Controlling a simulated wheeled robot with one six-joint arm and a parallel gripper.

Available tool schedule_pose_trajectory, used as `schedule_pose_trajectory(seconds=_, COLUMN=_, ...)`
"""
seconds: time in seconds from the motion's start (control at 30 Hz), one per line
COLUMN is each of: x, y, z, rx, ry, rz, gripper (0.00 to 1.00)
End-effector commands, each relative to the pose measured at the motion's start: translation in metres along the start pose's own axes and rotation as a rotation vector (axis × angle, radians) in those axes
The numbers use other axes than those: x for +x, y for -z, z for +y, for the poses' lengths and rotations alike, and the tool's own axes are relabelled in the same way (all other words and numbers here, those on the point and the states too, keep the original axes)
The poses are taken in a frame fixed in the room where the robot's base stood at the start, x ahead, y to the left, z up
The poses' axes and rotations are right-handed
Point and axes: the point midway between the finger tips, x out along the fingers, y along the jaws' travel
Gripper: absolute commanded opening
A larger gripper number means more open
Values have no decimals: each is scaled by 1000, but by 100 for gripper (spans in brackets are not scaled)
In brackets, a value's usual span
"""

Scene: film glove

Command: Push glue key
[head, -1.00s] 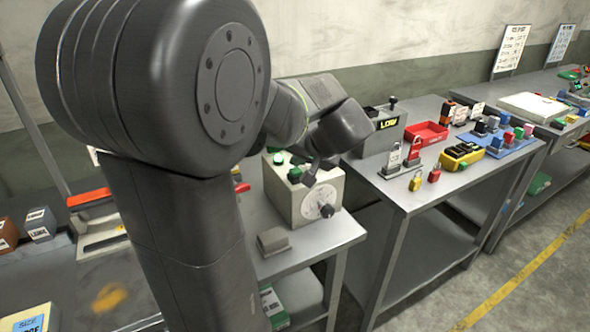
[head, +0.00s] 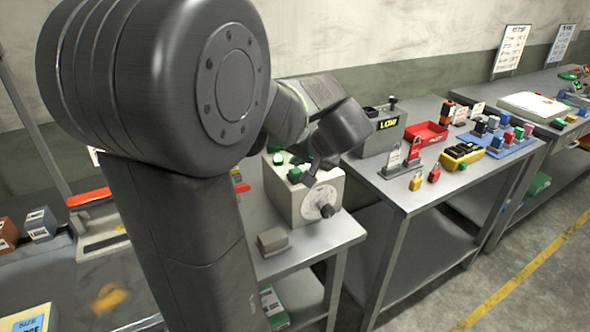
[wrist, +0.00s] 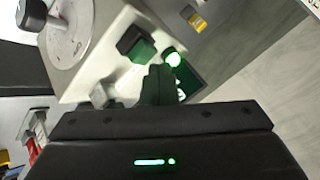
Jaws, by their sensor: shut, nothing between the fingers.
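A pale control box (head: 290,203) with a round dial (head: 319,203) stands on the grey bench. Green parts (head: 294,174) show on its top, beside my gripper (head: 309,180). In the wrist view, a raised dark green key (wrist: 137,45) sits on the pale box, next to a lit green lamp (wrist: 173,59). I cannot read a label that names the glue key. My gripper also shows in the wrist view (wrist: 158,84), shut and empty, with its fingertips close to the green key and lamp. I cannot tell whether they touch either.
A small grey block (head: 273,241) lies on the bench in front of the box. My arm hides much of the left bench.

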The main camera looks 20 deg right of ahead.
Motion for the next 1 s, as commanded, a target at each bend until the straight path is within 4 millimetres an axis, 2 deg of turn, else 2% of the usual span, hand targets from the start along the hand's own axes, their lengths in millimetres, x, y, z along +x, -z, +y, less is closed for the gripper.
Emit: schedule_pose_trajectory(seconds=1.0, x=6, y=-5, z=5, rx=0, ry=0, rz=0, gripper=0)
